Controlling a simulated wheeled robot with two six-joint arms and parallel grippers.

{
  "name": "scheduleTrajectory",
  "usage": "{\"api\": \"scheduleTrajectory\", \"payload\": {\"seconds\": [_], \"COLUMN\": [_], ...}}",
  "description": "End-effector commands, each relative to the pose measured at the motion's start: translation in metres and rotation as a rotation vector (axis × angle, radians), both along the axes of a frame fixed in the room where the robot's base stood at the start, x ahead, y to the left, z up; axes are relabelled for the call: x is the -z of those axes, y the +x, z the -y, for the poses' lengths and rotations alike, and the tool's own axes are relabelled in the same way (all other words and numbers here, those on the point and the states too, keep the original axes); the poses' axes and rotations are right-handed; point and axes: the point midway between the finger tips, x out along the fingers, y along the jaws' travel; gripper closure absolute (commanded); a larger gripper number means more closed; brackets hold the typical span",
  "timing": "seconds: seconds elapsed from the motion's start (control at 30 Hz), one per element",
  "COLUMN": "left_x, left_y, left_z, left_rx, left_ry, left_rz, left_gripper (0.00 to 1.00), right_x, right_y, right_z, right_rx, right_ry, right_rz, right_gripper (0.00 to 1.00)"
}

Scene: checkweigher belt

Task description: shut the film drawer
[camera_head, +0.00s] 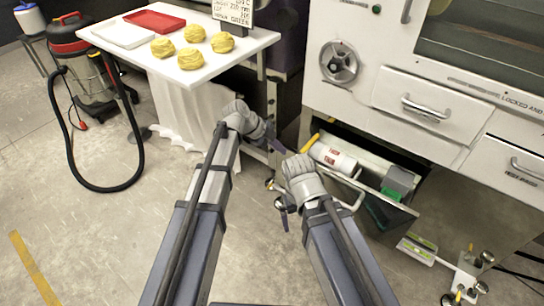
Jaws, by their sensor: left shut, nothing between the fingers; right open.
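The film drawer (403,214), a dark low drawer under the white machine, stands pulled out. Its pale bar handle (348,184) is on the front. Inside are a white roll (333,158) with red marks and a green-and-grey box (398,182). I cannot read a label on this drawer. My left gripper (278,145) is shut and empty, left of the drawer and near the table's leg. My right gripper (279,203) is open and empty, in front of the drawer's left part, apart from the handle as far as I can see. My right wrist hides some of the drawer's left end.
Above is a shut drawer (385,88) with its own handle; another shut one (506,166) is at right. A white table (222,66) holds yellow lumps and a red tray (155,21). A vacuum cleaner (88,82) stands left. A small wheeled stand (466,278) is lower right.

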Motion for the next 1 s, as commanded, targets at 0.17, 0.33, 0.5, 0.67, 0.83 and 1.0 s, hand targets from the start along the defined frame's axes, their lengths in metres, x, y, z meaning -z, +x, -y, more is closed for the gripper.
{"api": "scheduleTrajectory", "payload": {"seconds": [0.17, 0.33, 0.5, 0.67, 0.83, 1.0], "left_x": [0.000, 0.000, 0.000, 0.000, 0.000, 0.000], "left_y": [0.050, 0.089, 0.123, 0.148, 0.166, 0.176], "left_z": [0.031, 0.057, 0.081, 0.098, 0.111, 0.118], "left_rx": [0.002, 0.002, 0.001, 0.000, 0.000, -0.001], "left_ry": [0.001, 0.000, 0.000, 0.000, 0.000, 0.000], "left_rz": [0.002, 0.001, 0.002, 0.001, 0.001, 0.001], "left_gripper": [1.00, 1.00, 1.00, 1.00, 1.00, 1.00], "right_x": [0.000, 0.000, 0.000, 0.000, 0.000, 0.000], "right_y": [0.000, 0.000, 0.000, 0.000, 0.000, 0.000], "right_z": [0.000, 0.000, 0.000, 0.000, 0.000, 0.000], "right_rx": [0.000, 0.000, 0.000, 0.000, 0.000, 0.000], "right_ry": [0.000, 0.000, 0.000, 0.000, 0.000, 0.000], "right_rz": [0.000, 0.000, 0.000, 0.000, 0.000, 0.000], "right_gripper": [0.00, 0.00, 0.00, 0.00, 0.00, 0.00]}}
